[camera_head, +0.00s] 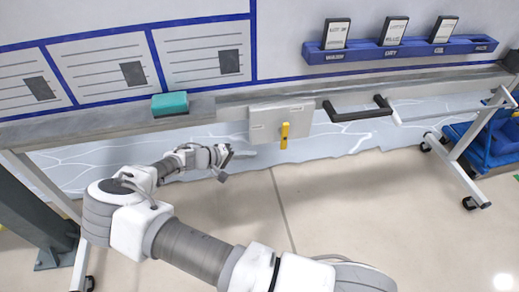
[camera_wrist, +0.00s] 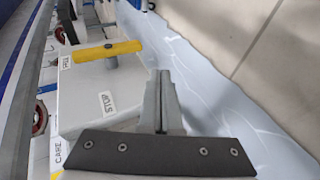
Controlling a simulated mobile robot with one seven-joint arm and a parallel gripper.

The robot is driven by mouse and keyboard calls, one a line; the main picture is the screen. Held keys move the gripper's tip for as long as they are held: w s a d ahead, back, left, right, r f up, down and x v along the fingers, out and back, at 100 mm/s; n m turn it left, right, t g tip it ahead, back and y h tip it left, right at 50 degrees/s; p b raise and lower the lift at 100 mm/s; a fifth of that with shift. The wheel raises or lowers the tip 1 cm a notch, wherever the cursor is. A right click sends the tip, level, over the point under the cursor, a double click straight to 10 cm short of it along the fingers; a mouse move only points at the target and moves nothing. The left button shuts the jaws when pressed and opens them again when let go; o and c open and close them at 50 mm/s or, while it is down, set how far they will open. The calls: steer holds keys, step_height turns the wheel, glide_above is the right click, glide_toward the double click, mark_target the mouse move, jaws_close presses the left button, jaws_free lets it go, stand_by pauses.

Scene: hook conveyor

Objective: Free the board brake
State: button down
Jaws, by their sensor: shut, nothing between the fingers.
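The brake is a pale grey plate (camera_head: 262,121) below the board's ledge, with a yellow lever (camera_head: 284,135) that hangs straight down past its lower edge. In the wrist view, the yellow lever (camera_wrist: 110,50) lies crosswise on the grey plate (camera_wrist: 85,85). A "STOP" label (camera_wrist: 107,103) shows on the plate on the gripper's side of the lever, and a smaller label (camera_wrist: 66,60) by the lever's end is hard to read. My gripper (camera_head: 232,153) is shut and empty, left of the brake and apart from the lever. Its fingertips (camera_wrist: 159,75) show together in the wrist view.
A teal block (camera_head: 170,104) sits on the ledge, left of the brake. A black handle (camera_head: 357,109) sticks out to the right. A blue rack (camera_head: 400,50) holds several cards above. Blue crates (camera_head: 490,140) stand far right. Floor below the brake is clear.

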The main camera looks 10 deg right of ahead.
steer(key=a, duration=0.2)
steer(key=s+a, duration=0.1)
steer(key=a, duration=0.1)
steer(key=shift+s+a+p, duration=0.2)
steer(key=shift+a+p, duration=0.15)
steer(key=shift+a, duration=0.05)
